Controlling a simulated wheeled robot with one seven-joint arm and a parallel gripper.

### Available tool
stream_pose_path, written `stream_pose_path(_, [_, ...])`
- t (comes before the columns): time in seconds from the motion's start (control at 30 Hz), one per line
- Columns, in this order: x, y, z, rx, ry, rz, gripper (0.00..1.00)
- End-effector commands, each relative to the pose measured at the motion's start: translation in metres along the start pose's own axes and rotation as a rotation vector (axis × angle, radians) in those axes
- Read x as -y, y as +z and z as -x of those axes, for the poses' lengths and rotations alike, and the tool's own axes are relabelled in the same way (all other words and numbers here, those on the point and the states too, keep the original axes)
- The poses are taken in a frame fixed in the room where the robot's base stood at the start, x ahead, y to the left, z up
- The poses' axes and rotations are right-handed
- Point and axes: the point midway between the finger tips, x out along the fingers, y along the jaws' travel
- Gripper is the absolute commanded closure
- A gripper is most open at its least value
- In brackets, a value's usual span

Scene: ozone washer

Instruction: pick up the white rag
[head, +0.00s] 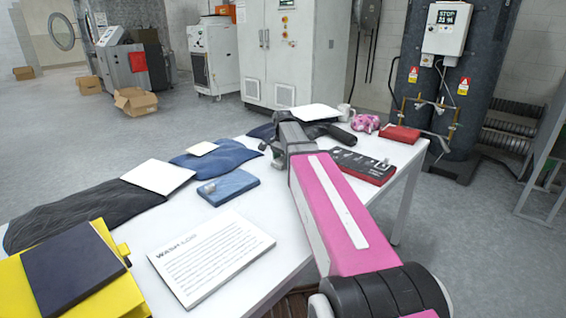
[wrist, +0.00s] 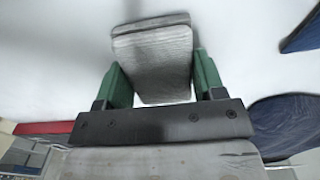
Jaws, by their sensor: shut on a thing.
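My gripper (wrist: 158,68) shows in the wrist view with its two green fingers on either side of a pale grey-white folded piece, which looks like the white rag (wrist: 152,58). The fingers touch its sides, and it lies over or close above the white table top (wrist: 50,60). In the head view my pink arm reaches over the table, and its end hides the fingers and the held piece. Other flat white pieces lie on a black cloth (head: 158,176), on a blue cloth (head: 201,149) and behind my arm (head: 314,113).
Right of my arm are a dark red-edged box (head: 352,167), a red case (head: 401,134), a pink patterned object (head: 366,123) and a mug (head: 346,112). Left are a blue box (head: 228,187), a printed sheet (head: 210,255) and a yellow binder (head: 105,290).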

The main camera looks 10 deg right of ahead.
Motion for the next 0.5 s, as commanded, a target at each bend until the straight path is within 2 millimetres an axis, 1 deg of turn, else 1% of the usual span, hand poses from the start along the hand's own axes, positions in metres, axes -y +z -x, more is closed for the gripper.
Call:
stream_pose_path(0.17, [0.0,0.0,0.01,-0.001,-0.001,0.0,0.61])
stream_pose_path(0.27, [0.0,0.0,0.021,-0.001,-0.002,0.0,0.61])
stream_pose_path(0.37, [0.001,-0.001,0.038,-0.002,-0.002,0.0,0.61])
stream_pose_path(0.4, [-0.001,0.005,0.045,-0.001,-0.002,0.002,0.61])
stream_pose_path(0.5, [-0.003,0.032,0.057,-0.001,-0.002,0.004,0.61])
